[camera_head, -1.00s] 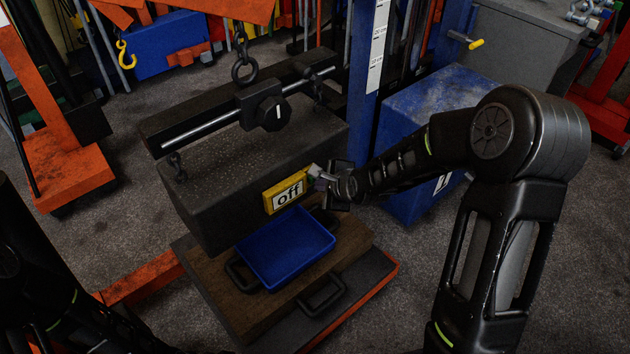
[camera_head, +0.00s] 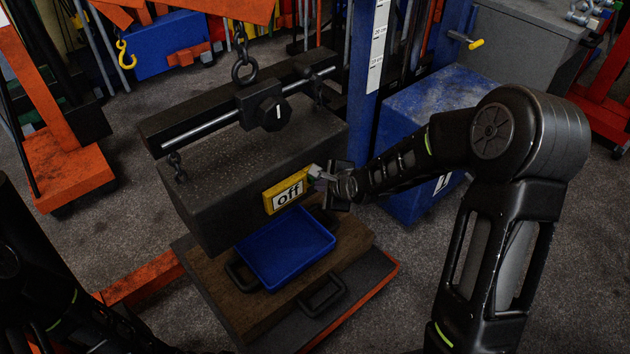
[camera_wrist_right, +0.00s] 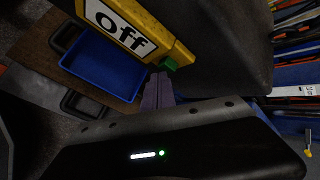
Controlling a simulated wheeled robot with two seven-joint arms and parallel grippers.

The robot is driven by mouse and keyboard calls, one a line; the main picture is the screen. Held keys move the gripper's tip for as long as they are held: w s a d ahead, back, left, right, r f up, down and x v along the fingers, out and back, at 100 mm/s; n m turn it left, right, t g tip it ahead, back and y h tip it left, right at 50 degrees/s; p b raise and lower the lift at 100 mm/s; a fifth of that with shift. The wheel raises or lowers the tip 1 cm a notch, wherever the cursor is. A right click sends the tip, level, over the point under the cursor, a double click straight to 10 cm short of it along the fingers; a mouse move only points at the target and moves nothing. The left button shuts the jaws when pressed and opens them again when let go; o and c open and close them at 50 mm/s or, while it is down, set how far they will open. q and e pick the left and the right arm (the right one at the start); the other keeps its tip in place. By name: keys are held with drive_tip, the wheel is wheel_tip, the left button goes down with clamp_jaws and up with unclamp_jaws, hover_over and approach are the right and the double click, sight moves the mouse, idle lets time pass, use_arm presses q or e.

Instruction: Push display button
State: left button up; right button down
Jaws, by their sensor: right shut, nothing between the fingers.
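A yellow display (camera_head: 285,192) with a white panel reading "off" sits on the front face of a dark hanging block (camera_head: 220,190). In the right wrist view the display (camera_wrist_right: 150,38) has a green button (camera_wrist_right: 171,64) at its end. My right gripper (camera_head: 318,176) is shut and empty at the right end of the display. In the right wrist view its fingertips (camera_wrist_right: 158,77) are just beside the green button; I cannot tell whether they touch it. My left arm shows dark at the lower left of the head view, but its gripper is not visible.
A blue tray (camera_head: 288,247) lies on a wooden board (camera_head: 215,283) with black handles below the block. The block hangs from a chain (camera_head: 243,55) and a bar. A blue box (camera_head: 440,100) stands behind my right arm. Grey floor is clear at the lower right.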

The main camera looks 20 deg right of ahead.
drive_tip(key=shift+w, duration=0.1)
idle(0.4)
drive_tip(key=shift+w+a, duration=0.2)
drive_tip(key=shift+w, duration=0.05)
drive_tip(key=shift+b, duration=0.3)
drive_tip(key=shift+s, duration=0.25)
drive_tip(key=shift+d, duration=0.1)
drive_tip(key=s+d+b, duration=0.2)
drive_tip(key=s+b, duration=0.1)
drive_tip(key=s, duration=0.2)
drive_tip(key=shift+s, duration=0.4)
